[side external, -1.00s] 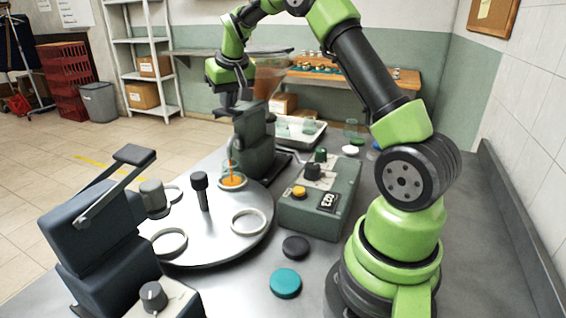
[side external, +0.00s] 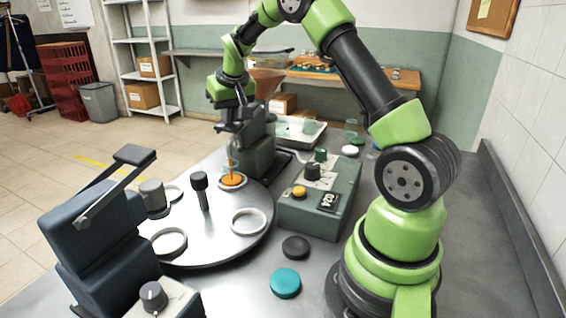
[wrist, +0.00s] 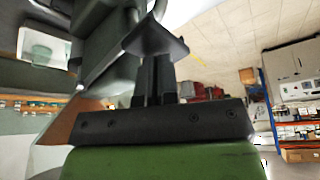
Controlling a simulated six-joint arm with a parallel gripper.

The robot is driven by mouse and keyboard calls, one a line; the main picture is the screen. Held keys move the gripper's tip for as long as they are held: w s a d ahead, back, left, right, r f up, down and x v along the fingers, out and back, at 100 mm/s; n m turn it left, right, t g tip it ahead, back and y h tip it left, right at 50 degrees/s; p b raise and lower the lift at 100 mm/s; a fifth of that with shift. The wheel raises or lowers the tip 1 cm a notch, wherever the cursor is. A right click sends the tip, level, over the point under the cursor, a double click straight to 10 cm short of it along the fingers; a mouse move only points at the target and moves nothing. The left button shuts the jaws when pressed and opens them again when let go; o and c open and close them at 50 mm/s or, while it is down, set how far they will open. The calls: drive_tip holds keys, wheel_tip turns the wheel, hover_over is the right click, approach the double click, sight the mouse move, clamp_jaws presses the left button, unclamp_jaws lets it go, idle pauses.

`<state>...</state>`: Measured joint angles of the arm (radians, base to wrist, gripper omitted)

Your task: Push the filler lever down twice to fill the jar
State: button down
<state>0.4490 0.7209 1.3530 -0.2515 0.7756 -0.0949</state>
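The filler (side external: 256,145) is a dark green-grey machine at the back of the round turntable, with a brownish hopper (side external: 266,82) above it. Its lever paddle (side external: 228,127) is dark and partly hidden by my gripper.
The turntable (side external: 215,222) has empty white rings and a black centre post (side external: 201,190). A second dark machine with a raised lever (side external: 115,185) stands front left. A control box (side external: 318,205) is to the right. Black and teal lids (side external: 286,283) lie on the table.

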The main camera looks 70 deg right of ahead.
idle(0.5)
drive_tip(key=shift+r, duration=3.25)
drive_tip(key=shift+f, duration=0.1)
drive_tip(key=shift+f, duration=0.9)
drive_tip(key=shift+a+f, duration=0.2)
drive_tip(key=shift+f, duration=1.05)
drive_tip(key=shift+a+f, duration=0.15)
drive_tip(key=shift+f, duration=1.1)
drive_tip(key=shift+r, duration=0.1)
drive_tip(key=shift+r, duration=3.4)
